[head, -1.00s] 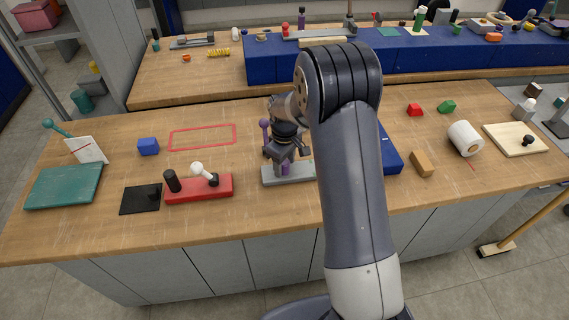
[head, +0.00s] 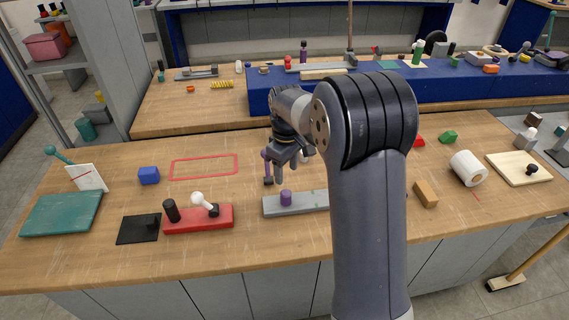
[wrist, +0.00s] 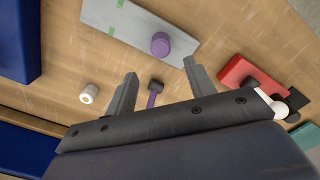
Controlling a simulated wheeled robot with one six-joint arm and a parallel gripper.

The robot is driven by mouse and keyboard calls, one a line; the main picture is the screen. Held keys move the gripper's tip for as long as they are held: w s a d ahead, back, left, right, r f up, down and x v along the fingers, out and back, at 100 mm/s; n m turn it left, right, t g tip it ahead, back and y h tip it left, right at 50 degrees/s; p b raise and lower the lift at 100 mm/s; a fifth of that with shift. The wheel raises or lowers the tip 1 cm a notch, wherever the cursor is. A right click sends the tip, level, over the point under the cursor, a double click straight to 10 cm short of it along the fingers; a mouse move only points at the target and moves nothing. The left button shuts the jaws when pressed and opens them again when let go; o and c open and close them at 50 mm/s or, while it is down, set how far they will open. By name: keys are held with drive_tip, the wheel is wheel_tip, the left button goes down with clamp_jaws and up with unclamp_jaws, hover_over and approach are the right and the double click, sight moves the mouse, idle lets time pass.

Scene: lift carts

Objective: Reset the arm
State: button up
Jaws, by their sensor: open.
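My gripper (head: 292,170) is open and empty, pointing down above the middle of the near workbench, behind the grey plate. In the wrist view my gripper (wrist: 160,70) shows its two fingers spread with nothing gripped. The grey plate (head: 312,202) lies at the bench front with a purple cylinder (head: 286,198) on its left part. The wrist view also shows the purple cylinder (wrist: 160,44) and the plate (wrist: 122,20), apart from the fingers. A purple-handled, dark-headed tool (wrist: 152,98) shows between and below the fingers. My arm hides part of the plate's right side.
A red base (head: 200,220) with a white-knobbed lever and a black pad (head: 137,229) are left of the plate. A blue cube (head: 149,175) and red outline (head: 203,167) lie farther back. A wooden block (head: 426,194) and white roll (head: 467,168) are right.

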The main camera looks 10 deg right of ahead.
sight(286, 193)
wheel_tip(286, 193, down, 10)
drive_tip(key=shift+s+f+p, duration=0.1)
drive_tip(key=shift+f+p, duration=0.1)
drive_tip(key=shift+p, duration=0.65)
drive_tip(key=d, duration=0.3)
drive_tip(key=shift+d+f+p, duration=0.15)
drive_tip(key=shift+d+p, duration=0.1)
drive_tip(key=shift+p, duration=0.1)
drive_tip(key=shift+d, duration=0.6)
drive_tip(key=shift+f, duration=0.1)
